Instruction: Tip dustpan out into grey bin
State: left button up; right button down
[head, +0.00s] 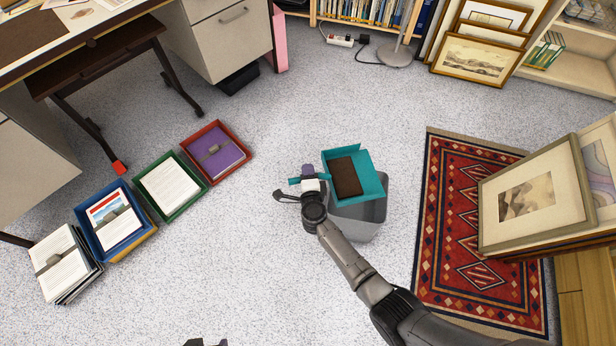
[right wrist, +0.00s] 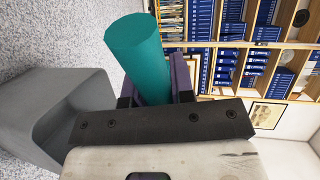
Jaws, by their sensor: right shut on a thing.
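The teal dustpan (head: 374,185) is held over the grey bin (head: 357,222), covering much of its opening. A dark brown rectangular piece (head: 345,178) lies in the pan. My right gripper (head: 309,178) is shut on the dustpan's handle, left of the pan. In the right wrist view the teal handle (right wrist: 138,48) is between the purple finger pads, and the grey bin (right wrist: 58,115) stands at the left. The bin's inside is mostly hidden. A small dark part at the head view's bottom edge may be my left gripper (head: 205,342); its jaws cannot be made out.
Red (head: 243,160), green (head: 177,215) and blue (head: 118,245) trays with papers stand left on the speckled carpet. A patterned red rug (head: 440,235) and framed prints (head: 530,200) are at the right. Carpet between trays and bin is clear.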

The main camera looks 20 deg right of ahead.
jog(key=s+d+r+m+y+p, duration=0.1)
jog(key=d+r+m+y+p, duration=0.2)
jog(key=d+r+m+p, duration=0.5)
jog(key=d+r+p, duration=0.1)
jog(key=d+p, duration=0.2)
jog(key=shift+r+m+y, duration=0.2)
jog(key=shift+m+y, duration=0.1)
jog(key=shift+m, duration=0.1)
dwell(0.9)
dwell(0.6)
dwell(0.7)
dwell(0.6)
dwell(0.4)
